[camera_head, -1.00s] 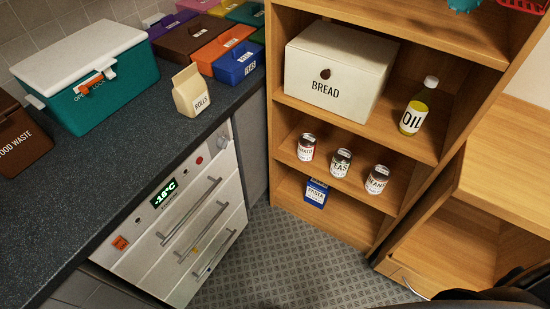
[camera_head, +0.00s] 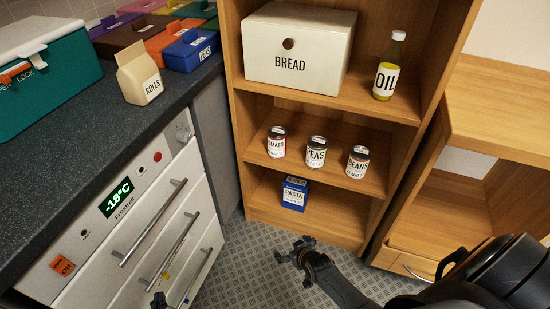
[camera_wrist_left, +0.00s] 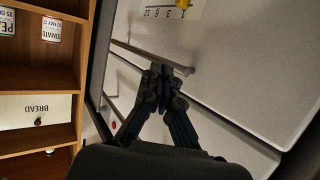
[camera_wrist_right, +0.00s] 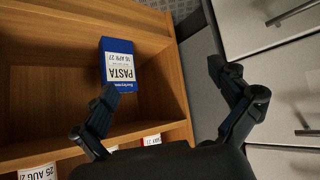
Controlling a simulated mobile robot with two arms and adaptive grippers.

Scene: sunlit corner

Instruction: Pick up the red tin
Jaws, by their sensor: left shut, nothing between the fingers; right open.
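The red tin, labelled tomato (camera_head: 276,142), stands upright at the left of the middle shelf, beside the peas tin (camera_head: 316,152) and the beans tin (camera_head: 358,162). The tomato label also shows in the left wrist view (camera_wrist_left: 51,30). My right gripper (camera_head: 292,250) is open and empty, low in front of the shelf unit and below the tins. In the right wrist view its fingers (camera_wrist_right: 166,80) are spread, with the pasta box beyond. My left gripper (camera_head: 158,300) is at the bottom edge before the drawers; in its wrist view the fingers (camera_wrist_left: 160,72) are shut and empty.
A blue pasta box (camera_head: 294,193) stands on the lowest shelf. A bread box (camera_head: 298,45) and oil bottle (camera_head: 388,66) stand on the shelf above the tins. The drawer unit with handles (camera_head: 150,225) is at left, an open wooden cabinet (camera_head: 440,205) at right.

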